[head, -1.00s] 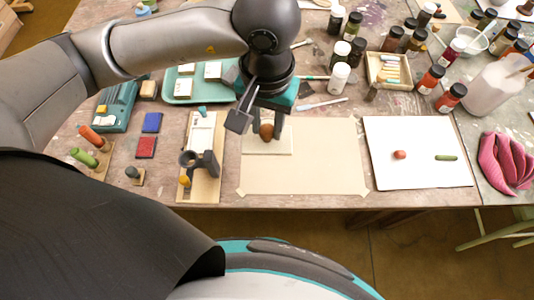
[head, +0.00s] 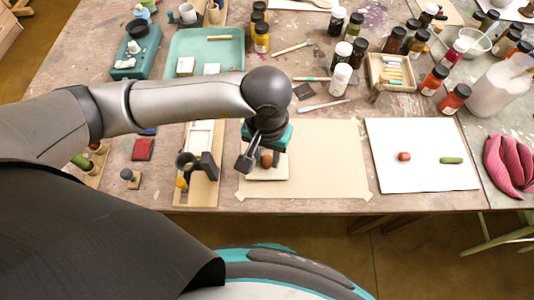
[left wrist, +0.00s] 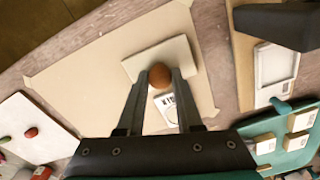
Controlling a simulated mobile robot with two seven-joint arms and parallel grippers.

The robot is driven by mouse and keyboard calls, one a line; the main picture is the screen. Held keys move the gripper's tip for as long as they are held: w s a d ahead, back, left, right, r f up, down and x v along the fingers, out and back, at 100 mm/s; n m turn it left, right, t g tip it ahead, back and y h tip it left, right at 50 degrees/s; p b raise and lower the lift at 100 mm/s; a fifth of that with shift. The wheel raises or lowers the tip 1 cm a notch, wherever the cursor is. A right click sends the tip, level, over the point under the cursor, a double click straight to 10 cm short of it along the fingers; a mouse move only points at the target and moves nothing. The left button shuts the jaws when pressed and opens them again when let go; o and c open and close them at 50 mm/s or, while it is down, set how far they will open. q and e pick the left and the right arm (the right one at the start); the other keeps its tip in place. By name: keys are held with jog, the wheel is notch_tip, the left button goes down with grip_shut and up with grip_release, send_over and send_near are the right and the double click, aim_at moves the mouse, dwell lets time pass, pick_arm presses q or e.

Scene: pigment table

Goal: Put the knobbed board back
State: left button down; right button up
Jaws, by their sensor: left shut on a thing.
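The knobbed board is a small cream slab (head: 268,175) with a round brown knob (head: 266,160). It is over the left part of the beige paper sheet (head: 325,165). My left gripper (head: 260,160) points down and is shut on the knob, with one finger on each side. In the left wrist view the knob (left wrist: 160,75) sits between the fingertips and the slab (left wrist: 165,58) extends behind it. A white printed card (left wrist: 166,103) partly shows beside the slab. I cannot tell how far the slab is above the paper. My right gripper is not in view.
A wooden board with dark grey fittings (head: 208,166) stands close left of the gripper. A white sheet (head: 425,170) with a red and a green piece lies right. A teal tray (head: 205,48) and several paint bottles stand behind. The right part of the beige sheet is clear.

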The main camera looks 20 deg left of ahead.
aim_at(267, 160)
pick_arm(q)
jog(key=shift+f, duration=0.1)
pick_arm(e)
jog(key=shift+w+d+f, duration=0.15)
pick_arm(q)
jog(key=c, duration=0.6)
grip_release()
jog(key=shift+o, duration=0.2)
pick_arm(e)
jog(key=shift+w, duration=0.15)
pick_arm(q)
jog(key=shift+r, duration=0.5)
notch_tip(267, 160, up, 11)
jog(key=p, duration=0.2)
jog(key=shift+r, duration=0.15)
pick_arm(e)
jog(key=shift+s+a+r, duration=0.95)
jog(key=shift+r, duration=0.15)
